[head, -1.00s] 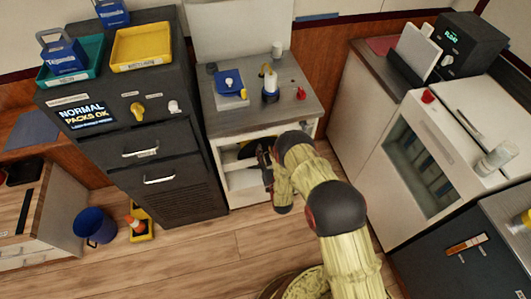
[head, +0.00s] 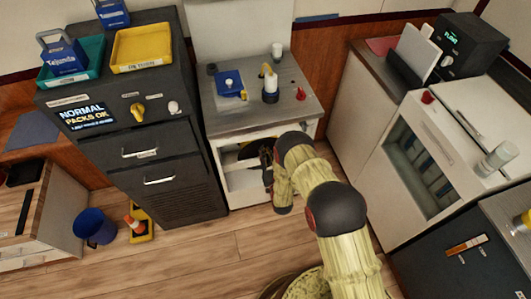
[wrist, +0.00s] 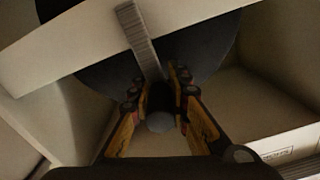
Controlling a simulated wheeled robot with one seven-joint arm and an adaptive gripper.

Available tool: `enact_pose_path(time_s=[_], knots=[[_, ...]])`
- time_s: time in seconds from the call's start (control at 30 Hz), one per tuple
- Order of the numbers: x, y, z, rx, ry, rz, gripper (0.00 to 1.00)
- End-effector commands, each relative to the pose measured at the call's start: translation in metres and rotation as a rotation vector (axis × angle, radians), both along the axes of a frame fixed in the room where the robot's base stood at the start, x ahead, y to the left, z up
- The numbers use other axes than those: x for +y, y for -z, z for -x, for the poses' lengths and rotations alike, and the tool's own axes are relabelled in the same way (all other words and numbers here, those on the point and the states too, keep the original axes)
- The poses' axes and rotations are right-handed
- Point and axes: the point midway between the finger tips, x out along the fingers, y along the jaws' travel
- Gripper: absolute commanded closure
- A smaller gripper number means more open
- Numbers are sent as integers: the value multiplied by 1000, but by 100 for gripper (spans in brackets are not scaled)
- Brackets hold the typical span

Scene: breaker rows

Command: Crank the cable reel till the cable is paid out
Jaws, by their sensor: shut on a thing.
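The cable reel shows as a large dark disc (wrist: 95,72) behind a pale crossbar in the wrist view, and as a dark shape (head: 246,151) inside the open white cabinet in the head view. A grey ribbed crank arm (wrist: 138,38) runs from the top down to between my fingers. A dark handle with a rounded grey end (wrist: 160,122) sits between them. My gripper (wrist: 162,78) is shut on this handle. In the head view my gripper (head: 267,158) is at the cabinet opening, partly hidden by my arm. The cable cannot be made out.
The white cabinet (head: 232,183) closely surrounds my gripper with its walls and crossbar. A dark drawer unit (head: 180,190) stands to its left and a glass-fronted white unit (head: 392,170) to its right.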

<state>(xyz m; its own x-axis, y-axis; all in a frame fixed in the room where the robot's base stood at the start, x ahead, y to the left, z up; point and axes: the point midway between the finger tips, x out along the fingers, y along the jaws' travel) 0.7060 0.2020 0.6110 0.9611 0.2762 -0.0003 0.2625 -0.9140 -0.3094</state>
Motion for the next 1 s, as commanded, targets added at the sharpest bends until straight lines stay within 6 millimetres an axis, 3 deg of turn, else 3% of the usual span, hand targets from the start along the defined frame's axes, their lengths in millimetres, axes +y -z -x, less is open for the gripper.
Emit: enact_pose_path(time_s=[1.0], knots=[[10, 2, 3, -29, -4, 103, 100]])
